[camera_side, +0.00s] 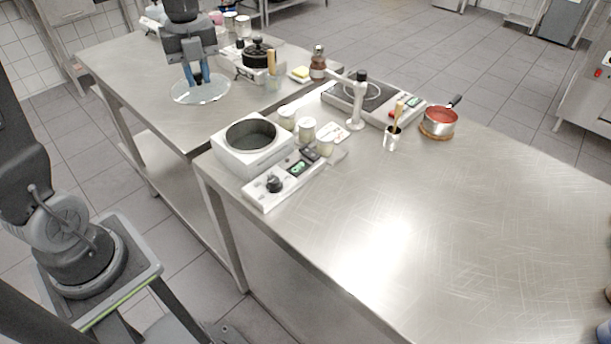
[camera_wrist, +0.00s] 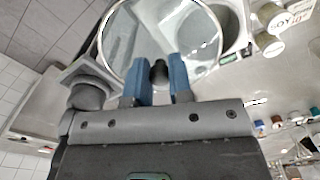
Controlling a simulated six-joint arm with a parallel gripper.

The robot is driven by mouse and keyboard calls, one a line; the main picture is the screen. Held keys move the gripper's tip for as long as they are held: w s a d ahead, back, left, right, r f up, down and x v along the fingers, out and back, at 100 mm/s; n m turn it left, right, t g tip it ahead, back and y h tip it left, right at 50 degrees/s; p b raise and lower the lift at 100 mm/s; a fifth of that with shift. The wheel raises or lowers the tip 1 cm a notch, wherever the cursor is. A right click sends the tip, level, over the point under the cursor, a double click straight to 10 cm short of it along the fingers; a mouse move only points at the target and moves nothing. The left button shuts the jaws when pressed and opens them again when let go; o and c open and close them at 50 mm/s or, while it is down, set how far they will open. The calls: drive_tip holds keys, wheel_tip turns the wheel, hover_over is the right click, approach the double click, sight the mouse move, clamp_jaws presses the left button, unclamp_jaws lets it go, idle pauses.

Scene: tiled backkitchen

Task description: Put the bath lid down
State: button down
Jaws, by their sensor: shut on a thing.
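The bath lid (camera_side: 200,95) is a clear round glass disc with a rim and a dark knob. It hangs roughly level over the left steel table, and it also fills the top middle of the wrist view (camera_wrist: 128,32). My gripper (camera_side: 197,76) has blue fingers; in the wrist view its fingers (camera_wrist: 160,68) are shut on the dark knob. The bath (camera_side: 227,153) is a white box with an open round dark well, on the near corner of the right steel counter. The lid is apart from it, behind and to its left in the side view.
A control unit with a black knob (camera_side: 274,184) adjoins the bath. Pale jars (camera_side: 307,130) stand right beside it. A hotplate (camera_side: 345,96), a utensil cup (camera_side: 392,138) and a red-filled pan (camera_side: 440,120) stand further back. The right counter's front is clear.

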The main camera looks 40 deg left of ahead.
drive_tip(key=w+d+f, duration=0.2)
drive_tip(key=d, duration=0.6)
drive_tip(key=w+d+f, duration=0.2)
drive_tip(key=d+f, duration=0.1)
drive_tip(key=d, duration=0.6)
hover_over(325, 206)
drive_tip(key=f, duration=0.7)
drive_tip(key=shift+a, duration=0.25)
drive_tip(key=shift+d+f, duration=0.1)
drive_tip(key=shift+d, duration=0.1)
drive_tip(key=shift+f, duration=2)
drive_tip(key=shift+f, duration=0.1)
drive_tip(key=c, duration=1.5)
unclamp_jaws()
drive_tip(key=shift+f, duration=0.1)
drive_tip(key=o, duration=0.5)
